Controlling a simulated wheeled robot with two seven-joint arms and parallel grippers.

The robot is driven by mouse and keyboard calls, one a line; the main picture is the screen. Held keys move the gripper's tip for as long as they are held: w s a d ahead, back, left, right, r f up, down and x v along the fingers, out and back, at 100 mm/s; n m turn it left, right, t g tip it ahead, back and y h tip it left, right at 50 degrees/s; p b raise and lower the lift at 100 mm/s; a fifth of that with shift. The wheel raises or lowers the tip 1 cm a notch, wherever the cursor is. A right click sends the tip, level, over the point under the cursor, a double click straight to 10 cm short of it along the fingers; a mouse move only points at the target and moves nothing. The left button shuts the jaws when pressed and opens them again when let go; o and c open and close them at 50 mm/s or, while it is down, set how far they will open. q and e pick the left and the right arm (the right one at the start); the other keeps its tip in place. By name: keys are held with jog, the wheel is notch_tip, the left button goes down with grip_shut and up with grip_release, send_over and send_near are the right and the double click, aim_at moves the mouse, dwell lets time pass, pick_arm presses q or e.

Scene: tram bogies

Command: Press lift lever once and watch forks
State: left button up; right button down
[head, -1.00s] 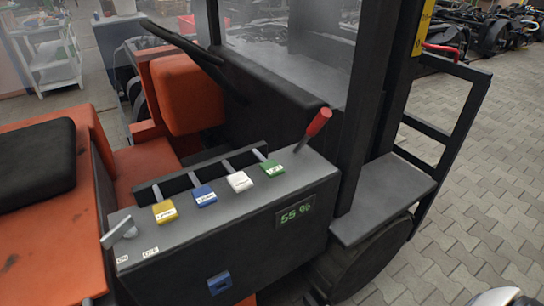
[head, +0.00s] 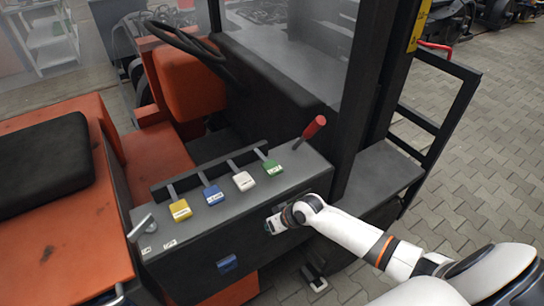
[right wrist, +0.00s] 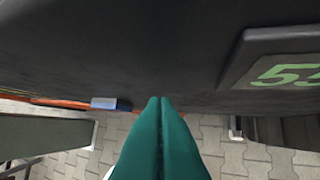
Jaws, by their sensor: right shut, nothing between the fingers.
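Short levers with coloured heads stand in a row on the dark console (head: 240,215): yellow (head: 180,209), blue (head: 213,195), white (head: 244,181) and green (head: 273,167). Their labels are too small to read surely. A red-handled lever (head: 315,127) leans at the right end. My right gripper (head: 272,224) is in front of the console's side face, below the white and green levers, over the display area. In the right wrist view its teal fingers (right wrist: 158,103) are shut and empty. The display (right wrist: 285,70) shows there with green digits. The forks and my left gripper are not visible.
A grey toggle (head: 141,227) sits at the console's left end and a blue block (head: 227,263) on its side face. A dark post (head: 362,110) and a black guard frame (head: 440,125) stand at the right. Open paving (head: 480,190) lies beyond.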

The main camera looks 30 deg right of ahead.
notch_tip(320, 180, up, 12)
jog(key=w+a+n+y+p, duration=0.1)
jog(key=a+p, duration=0.1)
jog(key=p, duration=0.1)
notch_tip(320, 180, up, 14)
jog(key=m+t+p, duration=0.1)
jog(key=m+p, duration=0.1)
jog(key=m, duration=0.1)
send_over(266, 165)
jog(key=s+d, duration=0.2)
jog(key=shift+s+d+r+y, duration=0.1)
jog(key=shift+d+r+y, duration=0.05)
jog(key=shift+y, duration=0.35)
notch_tip(266, 165, down, 8)
jog(key=b, duration=0.7)
jog(key=shift+f, duration=0.4)
jog(key=shift+f, duration=0.45)
